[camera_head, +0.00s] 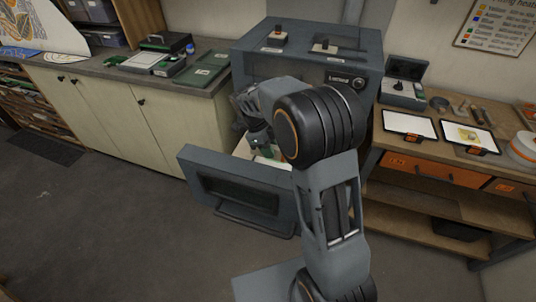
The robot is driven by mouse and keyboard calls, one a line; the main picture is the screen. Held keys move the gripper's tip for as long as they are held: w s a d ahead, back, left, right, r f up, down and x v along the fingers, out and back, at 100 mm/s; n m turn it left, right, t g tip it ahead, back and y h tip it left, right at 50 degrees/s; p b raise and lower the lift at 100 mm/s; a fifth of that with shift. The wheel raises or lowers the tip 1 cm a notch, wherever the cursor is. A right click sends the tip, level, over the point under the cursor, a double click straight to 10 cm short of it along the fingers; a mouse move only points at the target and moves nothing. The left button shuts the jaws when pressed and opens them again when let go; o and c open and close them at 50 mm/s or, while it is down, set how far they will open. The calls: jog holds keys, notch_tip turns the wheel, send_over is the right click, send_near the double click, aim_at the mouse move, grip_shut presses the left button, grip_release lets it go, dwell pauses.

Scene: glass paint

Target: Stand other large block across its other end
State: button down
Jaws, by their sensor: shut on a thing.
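My arm reaches into the open front of the grey kiln (300,45), and its elbow blocks much of the view of the opening. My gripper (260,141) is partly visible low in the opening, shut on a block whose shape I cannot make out. A pale shelf (242,150) shows below the gripper. A whitish piece (272,163) lies on the shelf, mostly hidden by the kiln door and my arm. I cannot tell the other large block or its ends apart from here.
The kiln door (235,187) hangs open at the front, close below my arm. A left counter (110,60) holds a green tray (203,75) and boxes. A right workbench (440,150) holds two framed panels (410,124) and tools.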

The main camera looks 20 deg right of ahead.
jog(key=shift+f+b, duration=1.15)
jog(key=shift+f, duration=1.55)
jog(key=shift+f+b, duration=1.25)
jog(key=shift+f, duration=0.45)
jog(key=c, duration=0.9)
grip_release()
jog(key=shift+f, duration=0.1)
jog(key=shift+a, duration=0.1)
jog(key=shift+r+p, duration=1.85)
jog(key=shift+r, duration=1.75)
